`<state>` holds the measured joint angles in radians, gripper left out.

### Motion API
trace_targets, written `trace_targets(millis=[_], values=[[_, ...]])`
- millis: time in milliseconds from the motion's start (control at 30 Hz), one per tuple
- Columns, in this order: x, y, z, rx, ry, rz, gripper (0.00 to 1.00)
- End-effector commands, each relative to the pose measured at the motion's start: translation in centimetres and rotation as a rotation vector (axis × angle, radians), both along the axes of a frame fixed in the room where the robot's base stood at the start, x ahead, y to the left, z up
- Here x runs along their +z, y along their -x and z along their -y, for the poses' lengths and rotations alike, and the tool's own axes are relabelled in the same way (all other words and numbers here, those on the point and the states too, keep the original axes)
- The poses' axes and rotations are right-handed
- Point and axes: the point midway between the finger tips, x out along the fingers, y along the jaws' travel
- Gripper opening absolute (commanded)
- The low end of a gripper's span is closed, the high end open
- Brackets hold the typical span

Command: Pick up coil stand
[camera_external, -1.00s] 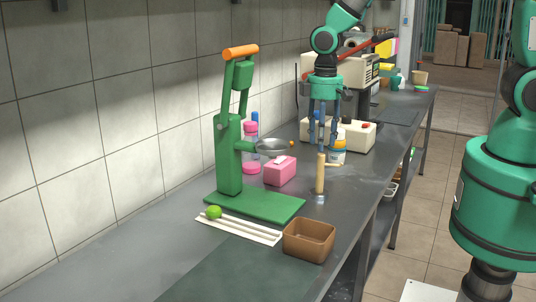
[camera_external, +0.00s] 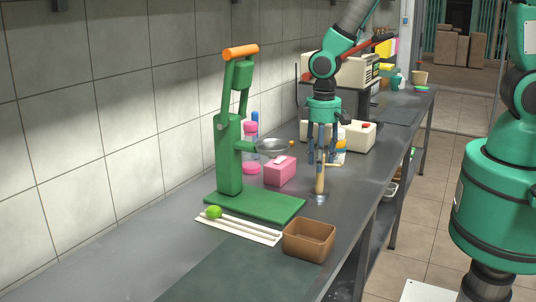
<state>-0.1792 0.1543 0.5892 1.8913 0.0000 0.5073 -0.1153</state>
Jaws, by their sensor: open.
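The likely coil stand (camera_external: 319,184) is a thin upright tan post on a small round metal base, standing on the grey bench right of the green press. My gripper (camera_external: 322,159) is open and points down over the post. Its fingers appear to reach down either side of the post's upper part, overlapping it in this view. I cannot tell whether they touch it. The top of the post is partly hidden by the gripper.
The green press (camera_external: 230,155) with an orange handle stands to the left, a pink box (camera_external: 280,171) beside it. A brown open box (camera_external: 308,240) and a white rack (camera_external: 240,229) with a green ball (camera_external: 214,212) are in front. White containers (camera_external: 357,136) stand behind.

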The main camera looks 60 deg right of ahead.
Motion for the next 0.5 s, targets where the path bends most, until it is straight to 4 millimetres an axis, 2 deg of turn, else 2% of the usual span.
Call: trace_targets(millis=[33,200,500], values=[[-0.9,0.0,0.0,0.0,0.001,-0.002,0.41],[-2.4,0.0,0.0,0.0,0.0,0.0,0.41],[-2.8,0.0,0.0,0.0,0.0,0.001,0.41]])
